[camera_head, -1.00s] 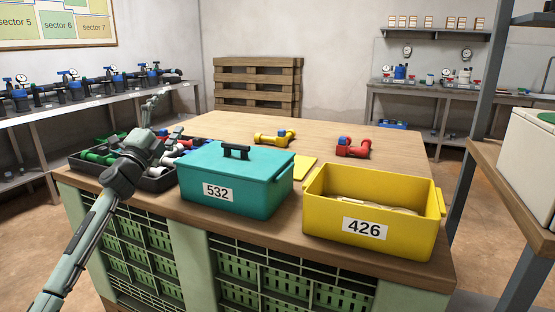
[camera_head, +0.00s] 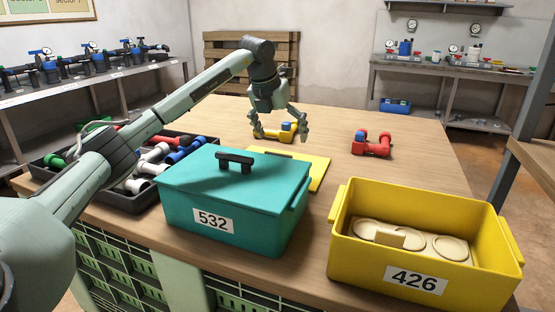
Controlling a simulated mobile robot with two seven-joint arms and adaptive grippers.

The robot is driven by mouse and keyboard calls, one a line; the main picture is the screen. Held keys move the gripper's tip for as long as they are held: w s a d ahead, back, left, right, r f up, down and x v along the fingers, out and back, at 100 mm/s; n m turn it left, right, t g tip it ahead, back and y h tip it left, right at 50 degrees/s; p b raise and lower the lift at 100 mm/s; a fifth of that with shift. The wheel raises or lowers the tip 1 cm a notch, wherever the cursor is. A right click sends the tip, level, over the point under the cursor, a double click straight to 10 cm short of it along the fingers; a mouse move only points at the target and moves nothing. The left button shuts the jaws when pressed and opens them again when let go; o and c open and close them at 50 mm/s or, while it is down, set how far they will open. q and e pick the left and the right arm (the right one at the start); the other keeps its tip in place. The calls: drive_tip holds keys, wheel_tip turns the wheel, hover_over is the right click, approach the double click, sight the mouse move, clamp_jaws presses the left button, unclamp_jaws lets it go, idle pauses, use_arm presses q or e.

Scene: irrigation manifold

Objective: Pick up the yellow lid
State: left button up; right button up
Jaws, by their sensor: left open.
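The yellow lid (camera_head: 319,171) lies flat on the wooden table, behind the teal box marked 532 (camera_head: 235,225), which hides part of it. My left gripper (camera_head: 281,136) points down, open and empty, beyond the lid in the picture. Its fingers appear on either side of a yellow valve piece with a blue cap (camera_head: 284,128); I cannot tell whether they touch it. The open yellow box marked 426 (camera_head: 345,245) stands at the front right, with several round beige discs inside. My right gripper is out of view.
A red valve piece (camera_head: 373,144) lies on the table to the right. A dark tray (camera_head: 120,203) of coloured fittings sits at the left, partly behind my left arm. The teal box has a raised black handle (camera_head: 235,160). The table's back right is clear.

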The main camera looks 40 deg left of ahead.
use_arm(q)
drive_tip(key=shift+a+f+g+y, duration=0.15)
drive_tip(key=shift+a+f+y, duration=0.1)
drive_tip(key=shift+a, duration=0.35)
drive_tip(key=shift+a+f+g+y, duration=0.15)
drive_tip(key=shift+a+y, duration=0.1)
drive_tip(key=shift+a, duration=0.3)
drive_tip(key=x, duration=0.4)
drive_tip(key=d+x, duration=0.1)
drive_tip(key=x, duration=0.1)
drive_tip(key=shift+s+a+f, duration=0.1)
drive_tip(key=shift+s+f, duration=0.1)
drive_tip(key=shift+f, duration=0.25)
drive_tip(key=c, duration=1.3)
